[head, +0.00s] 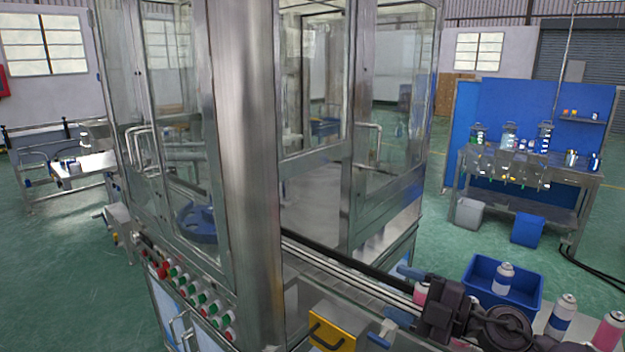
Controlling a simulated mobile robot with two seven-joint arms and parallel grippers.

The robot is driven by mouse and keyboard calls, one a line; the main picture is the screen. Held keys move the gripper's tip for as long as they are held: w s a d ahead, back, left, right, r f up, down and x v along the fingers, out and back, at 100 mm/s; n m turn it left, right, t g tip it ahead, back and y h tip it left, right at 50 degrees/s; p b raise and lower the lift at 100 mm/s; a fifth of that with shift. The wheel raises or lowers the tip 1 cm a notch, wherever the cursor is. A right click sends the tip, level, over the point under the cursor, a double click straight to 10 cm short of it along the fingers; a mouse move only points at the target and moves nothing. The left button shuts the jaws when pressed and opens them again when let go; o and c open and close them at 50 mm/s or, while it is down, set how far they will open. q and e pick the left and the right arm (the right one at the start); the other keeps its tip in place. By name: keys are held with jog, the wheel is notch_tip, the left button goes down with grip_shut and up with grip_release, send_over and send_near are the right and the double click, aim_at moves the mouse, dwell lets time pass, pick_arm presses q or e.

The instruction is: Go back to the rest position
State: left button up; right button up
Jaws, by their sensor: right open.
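My right gripper (400,299) is at the lower right in the head view, with its dark wrist and forearm coming in from the right edge. Its two blue-grey fingers are spread apart, and I see nothing held between them. It is over the near end of the conveyor (345,284) that leads out of the steel-framed machine (248,150). A pink can (420,293) shows just behind the gripper, partly hidden by it; I cannot tell whether they touch. My left gripper is out of view.
A blue bin (482,280) is beyond my right arm, with a white-topped can (502,279) at it. Two more cans (562,316) (608,332) stand at the lower right. A yellow box (336,330) is in front of the conveyor. A workbench (535,170) stands farther back.

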jog(key=s+d+f+m+t+h, duration=0.35)
jog(key=d+m+h, duration=0.25)
jog(key=m+h, duration=0.4)
jog(key=s+d+f+m+t+h, duration=0.3)
jog(key=s+d+f+m+h, duration=0.3)
jog(key=m, duration=0.5)
jog(key=s+f+m+g, duration=0.2)
jog(key=s+f+g, duration=0.35)
jog(key=s, duration=0.45)
jog(key=s+f+m+g, duration=0.1)
jog(key=s+f+g, duration=0.5)
jog(key=s, duration=0.4)
jog(key=w+f+t+b, duration=0.3)
jog(key=f+b, duration=0.2)
jog(key=f, duration=0.5)
jog(key=w+f+t+b, duration=0.2)
jog(key=f+b, duration=0.3)
jog(key=f, duration=0.6)
jog(key=shift+w+n+t, duration=0.3)
jog(key=shift+w+t, duration=0.1)
jog(key=shift+t, duration=0.2)
